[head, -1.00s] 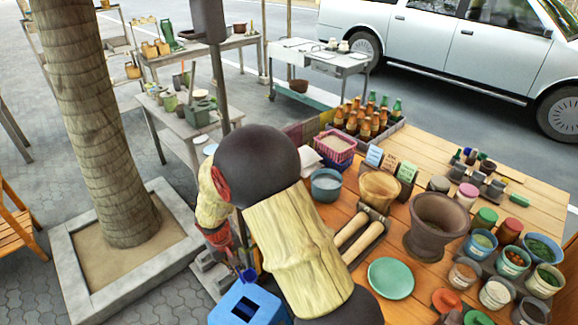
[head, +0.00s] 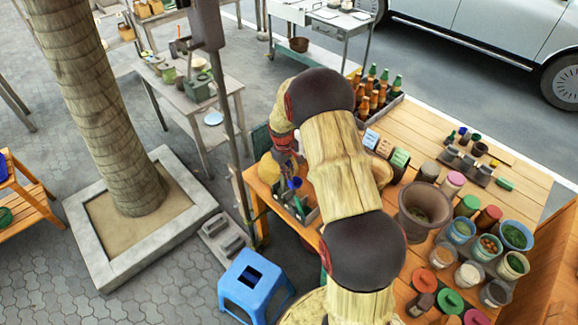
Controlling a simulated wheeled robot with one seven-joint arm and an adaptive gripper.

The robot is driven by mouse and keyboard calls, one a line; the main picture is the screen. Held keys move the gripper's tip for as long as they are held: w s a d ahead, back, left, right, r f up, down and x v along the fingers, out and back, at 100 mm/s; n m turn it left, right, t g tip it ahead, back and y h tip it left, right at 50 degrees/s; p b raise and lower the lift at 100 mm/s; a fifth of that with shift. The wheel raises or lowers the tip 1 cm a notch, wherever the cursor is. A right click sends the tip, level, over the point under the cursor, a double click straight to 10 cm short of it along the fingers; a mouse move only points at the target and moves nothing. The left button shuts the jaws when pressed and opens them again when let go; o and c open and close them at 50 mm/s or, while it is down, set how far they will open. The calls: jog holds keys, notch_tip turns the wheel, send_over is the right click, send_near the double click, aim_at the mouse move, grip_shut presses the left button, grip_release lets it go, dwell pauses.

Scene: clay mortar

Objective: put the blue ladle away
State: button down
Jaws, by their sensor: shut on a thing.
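My gripper (head: 291,170), below the red-and-black wrist, is mostly hidden by my own arm in the head view. It is shut on the blue ladle (head: 295,184), of which only a small blue part shows just below the fingers. The ladle is over or at a grey divided holder (head: 311,216) on the left corner of the wooden table. I cannot tell whether the ladle touches the holder or hangs above it. Narrow items, some green, show in the holder.
A yellow rounded object (head: 268,168) is close left of my gripper. A blue stool (head: 250,285) stands below the table corner. A large brown mortar (head: 424,203), bottles (head: 377,92) and several tubs crowd the table to the right. A thin post (head: 228,110) rises at the left.

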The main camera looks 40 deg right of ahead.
notch_tip(320, 180, down, 14)
jog(key=b, duration=0.8)
dwell(0.5)
jog(key=shift+d+r, duration=0.1)
jog(key=shift+r, duration=0.05)
jog(key=c, duration=1.9)
grip_release()
notch_tip(320, 180, up, 8)
jog(key=a, duration=0.1)
jog(key=shift+s, duration=0.2)
jog(key=shift+a, duration=0.1)
